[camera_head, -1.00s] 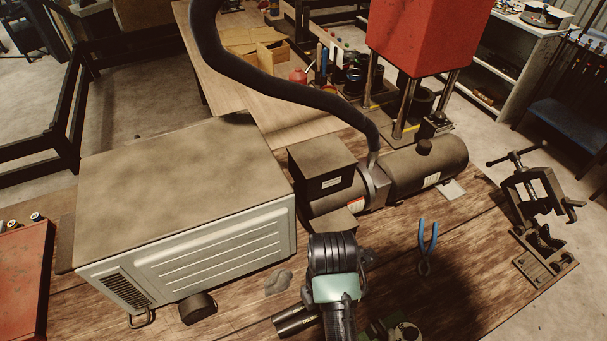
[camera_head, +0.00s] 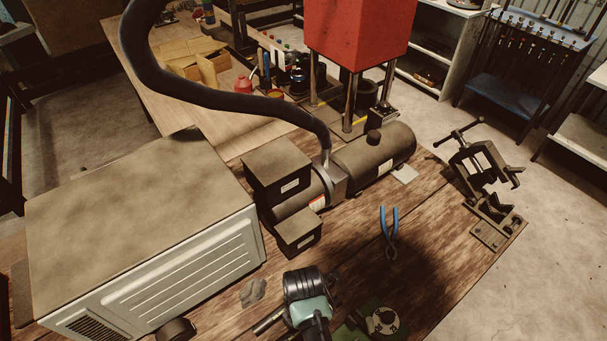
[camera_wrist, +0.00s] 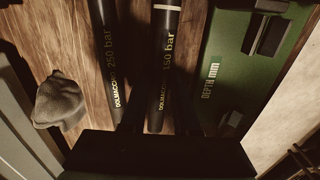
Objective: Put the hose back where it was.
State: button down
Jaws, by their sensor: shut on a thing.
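My gripper shows in the wrist view (camera_wrist: 158,118) with its dark fingers shut on a black hose marked "150 bar" (camera_wrist: 165,50), which has a pale band near its far end. A second black hose marked "250 bar" (camera_wrist: 106,60) lies beside it to the left. In the head view my arm's end is at the bottom centre, over the workbench (camera_head: 350,265), and hides the fingertips. A short black hose piece (camera_head: 268,322) shows to its left. Whether the held hose touches the bench I cannot tell.
A green device marked "DEPTH mm" (camera_wrist: 230,60) stands close on the right. A grey lump (camera_wrist: 58,100) is on the left. Blue-handled pliers (camera_head: 389,232), a motor unit (camera_head: 370,155), a large box (camera_head: 140,220) and a vise (camera_head: 485,185) surround the bench area.

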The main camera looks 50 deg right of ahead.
jog(key=shift+f, duration=0.1)
jog(key=c, duration=0.7)
grip_release()
jog(key=shift+o, duration=0.2)
